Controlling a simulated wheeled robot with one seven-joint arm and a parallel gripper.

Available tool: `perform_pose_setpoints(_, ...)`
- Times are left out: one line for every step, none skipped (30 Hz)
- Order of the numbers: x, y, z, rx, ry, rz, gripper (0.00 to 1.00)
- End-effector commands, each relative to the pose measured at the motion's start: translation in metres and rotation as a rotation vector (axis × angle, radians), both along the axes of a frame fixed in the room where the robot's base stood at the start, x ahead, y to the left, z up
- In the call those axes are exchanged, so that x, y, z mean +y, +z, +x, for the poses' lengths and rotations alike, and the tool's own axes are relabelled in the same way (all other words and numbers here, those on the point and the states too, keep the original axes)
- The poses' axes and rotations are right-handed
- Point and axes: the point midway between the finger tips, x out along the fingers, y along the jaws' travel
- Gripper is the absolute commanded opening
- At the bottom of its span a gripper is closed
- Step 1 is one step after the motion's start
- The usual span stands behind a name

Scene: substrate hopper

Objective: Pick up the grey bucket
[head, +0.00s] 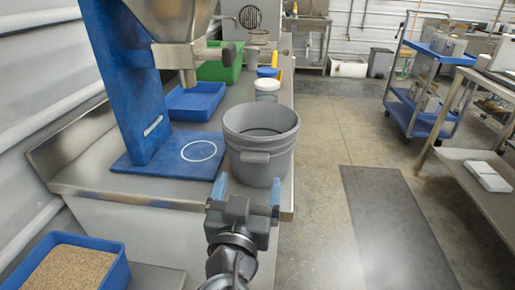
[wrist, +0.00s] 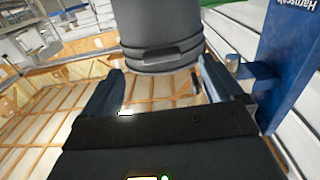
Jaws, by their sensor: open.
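The grey bucket (head: 260,160) stands upright on the steel counter, close to its right edge and beside the blue hopper base. It looks empty, and a grip tab sticks out on its near side. In the wrist view the bucket (wrist: 162,30) shows at the top, beyond the fingertips. My gripper (head: 246,192) is open, with its two blue fingers pointing at the near side of the bucket. In the wrist view the open fingers (wrist: 158,78) have nothing between them. Whether a fingertip touches the bucket cannot be told.
The blue hopper stand (head: 130,90) with its steel funnel (head: 170,18) rises left of the bucket. Behind are a white jar (head: 267,90), a blue tray (head: 195,102) and a green bin (head: 219,66). A blue tray of grain (head: 70,270) is at lower left.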

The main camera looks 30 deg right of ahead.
Motion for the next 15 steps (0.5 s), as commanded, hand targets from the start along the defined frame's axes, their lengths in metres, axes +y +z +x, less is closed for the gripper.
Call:
perform_pose_setpoints(-0.004,0.002,0.004,0.001,-0.002,-0.001,0.94)
perform_pose_setpoints(-0.006,0.001,0.007,0.001,-0.002,-0.001,0.94)
perform_pose_setpoints(-0.008,0.001,0.01,0.001,0.0,0.0,0.94)
perform_pose_setpoints(-0.01,0.001,0.012,0.001,0.0,0.0,0.94)
perform_pose_setpoints(-0.011,0.001,0.014,0.001,0.0,0.0,0.94)
perform_pose_setpoints(-0.012,0.002,0.016,0.001,0.0,0.0,0.94)
perform_pose_setpoints(-0.014,0.002,0.017,0.001,-0.001,0.0,0.94)
perform_pose_setpoints(-0.015,0.003,0.019,0.001,-0.001,0.0,0.94)
perform_pose_setpoints(-0.017,0.004,0.022,0.002,-0.001,-0.001,0.94)
perform_pose_setpoints(-0.019,0.005,0.025,0.002,-0.001,-0.001,0.94)
perform_pose_setpoints(-0.022,0.006,0.029,0.002,-0.001,-0.001,0.94)
perform_pose_setpoints(-0.025,0.008,0.033,0.003,-0.001,0.0,0.94)
perform_pose_setpoints(-0.028,0.009,0.037,0.002,-0.002,-0.001,0.94)
perform_pose_setpoints(-0.031,0.01,0.041,0.002,-0.001,-0.001,0.94)
perform_pose_setpoints(-0.034,0.008,0.046,0.003,0.0,-0.003,0.94)
